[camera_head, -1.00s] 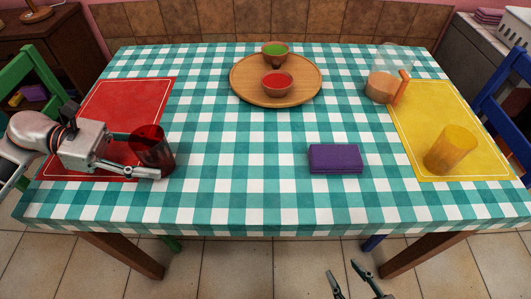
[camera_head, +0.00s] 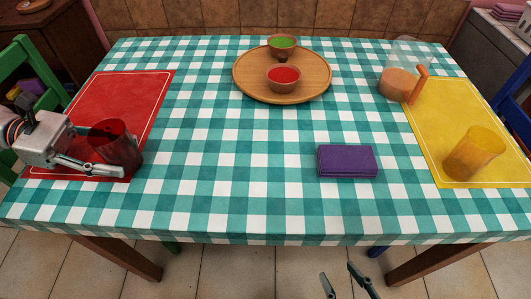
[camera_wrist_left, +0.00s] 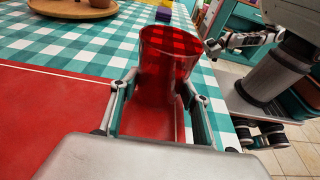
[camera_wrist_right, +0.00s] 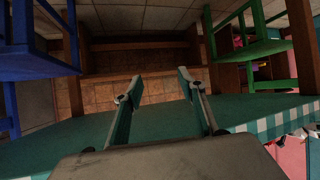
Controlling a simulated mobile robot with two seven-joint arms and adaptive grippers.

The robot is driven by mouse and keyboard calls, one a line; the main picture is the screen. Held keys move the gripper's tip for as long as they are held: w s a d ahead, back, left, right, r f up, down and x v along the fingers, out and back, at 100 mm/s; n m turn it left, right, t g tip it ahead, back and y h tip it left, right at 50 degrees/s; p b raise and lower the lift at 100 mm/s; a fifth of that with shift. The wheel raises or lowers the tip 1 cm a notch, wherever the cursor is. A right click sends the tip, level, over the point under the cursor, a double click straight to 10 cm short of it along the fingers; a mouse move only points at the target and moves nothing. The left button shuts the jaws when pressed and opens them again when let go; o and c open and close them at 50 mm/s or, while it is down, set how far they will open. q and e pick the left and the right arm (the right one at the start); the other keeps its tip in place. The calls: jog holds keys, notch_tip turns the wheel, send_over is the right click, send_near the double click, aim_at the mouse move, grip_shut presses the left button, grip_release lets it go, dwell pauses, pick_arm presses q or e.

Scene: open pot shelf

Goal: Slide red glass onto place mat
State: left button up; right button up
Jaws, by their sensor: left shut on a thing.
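The red glass (camera_head: 117,143) is upright near the front right corner of the red place mat (camera_head: 128,95). Its base overlaps the mat's right edge. My left gripper (camera_head: 98,150) has its fingers on both sides of the glass, low on its body, and is shut on it. In the left wrist view the glass (camera_wrist_left: 165,62) stands between the two fingers, with the red mat (camera_wrist_left: 45,115) beside it on the left. My right gripper (camera_head: 342,283) is open and empty, below the table's front edge. Its parted fingers (camera_wrist_right: 158,92) show in the right wrist view.
A round wooden board (camera_head: 250,88) holds a green-filled bowl (camera_head: 282,45) and a red-filled bowl (camera_head: 284,78). A purple folded cloth (camera_head: 347,161) lies front centre. A yellow mat (camera_head: 440,110), yellow glass (camera_head: 473,153) and pitcher (camera_head: 394,85) are at the right.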

aim_at(99, 161)
pick_arm(q)
jog(key=shift+a+f+b, duration=0.15)
jog(key=shift+a+b, duration=0.2)
jog(key=shift+a, duration=0.35)
jog(key=shift+a+f+b, duration=0.15)
jog(key=shift+a+b, duration=0.2)
jog(key=shift+a, duration=0.35)
jog(key=shift+w+a, duration=0.1)
jog(key=shift+a, duration=0.45)
jog(key=shift+a+b, duration=0.55)
jog(key=shift+a, duration=0.5)
jog(key=shift+a+r+b, duration=0.1)
jog(key=shift+a+b, duration=0.2)
jog(key=shift+b, duration=0.1)
jog(key=shift+w+r, duration=0.1)
jog(key=o, duration=0.9)
pick_arm(e)
jog(key=shift+w+a+r+m+t+y, duration=0.2)
jog(key=shift+w+a+r+m, duration=0.1)
jog(key=shift+a+r, duration=0.25)
jog(key=shift+w+a+r+m+t+y, duration=0.1)
jog(key=shift+w+a+r+m+t, duration=0.2)
jog(key=shift+a, duration=0.35)
jog(key=shift+s, duration=0.1)
